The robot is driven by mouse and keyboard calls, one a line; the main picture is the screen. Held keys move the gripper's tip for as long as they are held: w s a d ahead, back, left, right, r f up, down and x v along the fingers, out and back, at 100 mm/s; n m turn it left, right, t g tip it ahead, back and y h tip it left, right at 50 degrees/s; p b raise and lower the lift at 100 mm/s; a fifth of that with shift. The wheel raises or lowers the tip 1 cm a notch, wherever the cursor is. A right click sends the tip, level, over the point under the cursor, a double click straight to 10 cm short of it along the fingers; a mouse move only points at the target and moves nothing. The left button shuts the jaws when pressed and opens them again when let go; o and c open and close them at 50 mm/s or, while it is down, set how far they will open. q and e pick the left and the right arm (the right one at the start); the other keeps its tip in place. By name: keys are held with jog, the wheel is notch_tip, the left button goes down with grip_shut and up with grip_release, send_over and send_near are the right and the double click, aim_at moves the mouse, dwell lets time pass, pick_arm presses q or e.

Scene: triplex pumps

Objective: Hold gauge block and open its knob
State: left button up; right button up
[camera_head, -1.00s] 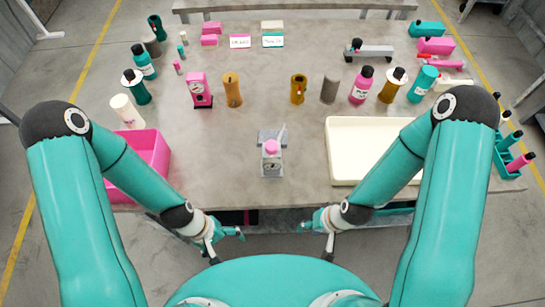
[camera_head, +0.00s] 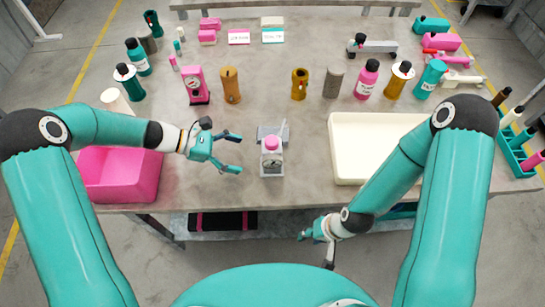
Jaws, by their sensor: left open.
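The gauge block (camera_head: 271,160) stands upright near the front middle of the table. It is a small grey block with a round dial on its front and a pink knob (camera_head: 271,142) on top. A grey plate with a thin upright piece sits just behind it. My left gripper (camera_head: 236,152) is open and empty over the table, a short way left of the block, its fingers pointing right towards it. My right gripper (camera_head: 304,237) hangs low in front of the table edge, right of the block; its finger opening is too small to judge.
A pink bin (camera_head: 120,177) stands at the front left, under my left forearm. A cream tray (camera_head: 375,125) lies on the right. Bottles, cylinders and a pink gauge stand (camera_head: 195,85) line the back. The table between bin and tray is mostly clear.

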aim_at(268, 162)
pick_arm(q)
jog(key=b+x, duration=0.4)
jog(key=x, duration=0.4)
jog(key=shift+f, duration=0.2)
jog(key=shift+b+x, duration=0.35)
jog(key=shift+x, duration=0.45)
jog(key=shift+d+r, duration=0.1)
jog(key=shift+c, duration=0.2)
jog(key=c, duration=1.1)
jog(key=shift+o, duration=0.2)
jog(key=shift+s, duration=0.1)
